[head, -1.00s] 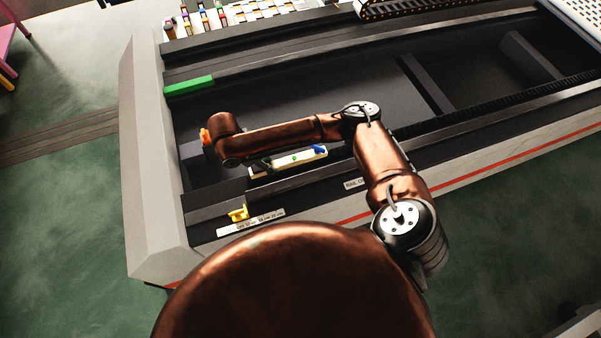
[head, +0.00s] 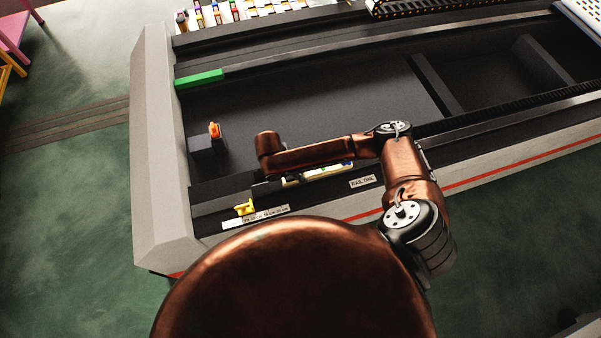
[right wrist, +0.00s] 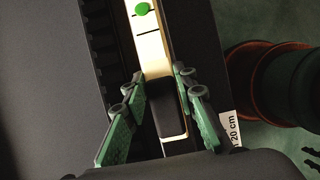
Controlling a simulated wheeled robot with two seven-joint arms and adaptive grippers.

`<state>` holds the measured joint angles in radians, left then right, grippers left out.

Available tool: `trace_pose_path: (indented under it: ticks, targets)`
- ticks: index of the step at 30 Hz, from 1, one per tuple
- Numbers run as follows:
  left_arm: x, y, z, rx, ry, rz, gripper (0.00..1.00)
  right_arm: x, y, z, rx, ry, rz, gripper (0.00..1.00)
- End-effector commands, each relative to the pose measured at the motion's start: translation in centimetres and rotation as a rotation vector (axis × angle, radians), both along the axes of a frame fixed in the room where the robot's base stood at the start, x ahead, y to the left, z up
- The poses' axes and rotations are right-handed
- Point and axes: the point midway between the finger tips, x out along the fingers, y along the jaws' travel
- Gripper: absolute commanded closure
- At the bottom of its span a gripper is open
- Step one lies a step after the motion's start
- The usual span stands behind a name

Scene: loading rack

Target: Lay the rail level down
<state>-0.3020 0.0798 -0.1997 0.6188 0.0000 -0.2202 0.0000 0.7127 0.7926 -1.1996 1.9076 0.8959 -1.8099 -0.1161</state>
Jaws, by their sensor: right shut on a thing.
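The rail level is a long cream bar with a green vial, a dark line and a black block at one end. It shows in the head view (head: 318,173), partly hidden under my right arm, along the near rail by the RAIL ONE label. In the right wrist view the rail level (right wrist: 152,47) runs up from between the fingers. My right gripper (right wrist: 161,88) is shut on it at the black block, with a green-padded finger on each side. I cannot tell whether the bar touches the rail. My left gripper is not in view.
A yellow clip (head: 244,208) stands by a printed scale strip (head: 256,217) at the near left. An orange piece (head: 214,130) stands on a dark block. A green bar (head: 199,79) lies on the far rail. The dark bed (head: 330,100) between is clear.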

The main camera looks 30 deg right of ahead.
Motion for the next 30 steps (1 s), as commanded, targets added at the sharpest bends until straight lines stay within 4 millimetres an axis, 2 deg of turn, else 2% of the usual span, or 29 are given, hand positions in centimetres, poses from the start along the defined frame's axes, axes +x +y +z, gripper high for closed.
trace_pose_path:
  ticks: [3, 4, 11, 22, 26, 30]
  targets:
    - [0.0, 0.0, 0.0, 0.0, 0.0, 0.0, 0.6, 0.0, 0.1, 0.0, 0.002, -0.001, 0.001, 1.0]
    - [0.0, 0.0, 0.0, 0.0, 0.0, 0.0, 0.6, 0.0, 0.1, 0.0, 0.002, 0.0, 0.001, 0.72]
    - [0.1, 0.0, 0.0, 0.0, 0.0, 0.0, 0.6, 0.0, 0.1, 0.0, 0.001, 0.0, 0.001, 0.57]
    - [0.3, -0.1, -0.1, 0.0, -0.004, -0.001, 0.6, 0.2, 0.3, 0.6, 0.002, -0.002, 0.002, 0.57]
    - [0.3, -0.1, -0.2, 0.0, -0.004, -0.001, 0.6, 0.4, 1.1, 2.4, 0.003, -0.003, 0.003, 0.57]
    - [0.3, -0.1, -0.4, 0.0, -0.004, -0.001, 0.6, 0.7, 2.2, 5.1, 0.003, -0.004, 0.003, 0.57]
